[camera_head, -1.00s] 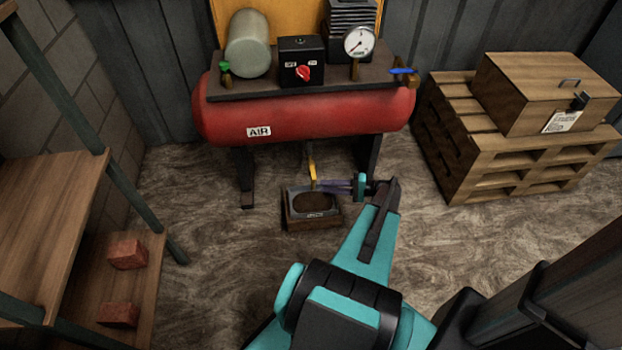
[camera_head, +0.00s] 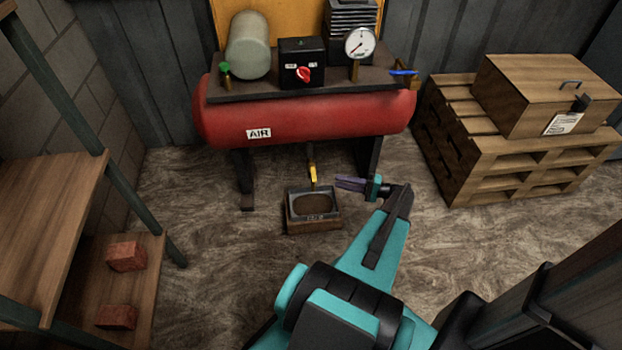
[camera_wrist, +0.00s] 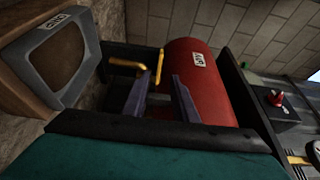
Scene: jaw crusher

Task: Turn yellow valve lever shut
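The yellow valve lever (camera_head: 313,176) hangs at the drain pipe under the red air tank (camera_head: 330,122), above a small tray (camera_head: 289,224). In the wrist view the yellow lever (camera_wrist: 127,65) shows beyond my fingertips, with the tank (camera_wrist: 192,66) behind. My gripper (camera_head: 341,182) is just right of the lever in the head view, with a small gap between them. Its two purple fingers (camera_wrist: 161,90) stand apart with nothing visibly held. The tray (camera_wrist: 22,48) fills the upper left of the wrist view.
A compressor top carries a gauge (camera_head: 359,43), a black box with a red knob (camera_head: 304,73), and blue (camera_head: 403,72) and green (camera_head: 224,66) handles. Tank legs (camera_head: 366,156) flank the lever. Pallets with a wooden box (camera_head: 530,90) stand right; a shelf with bricks (camera_head: 127,256) stands left.

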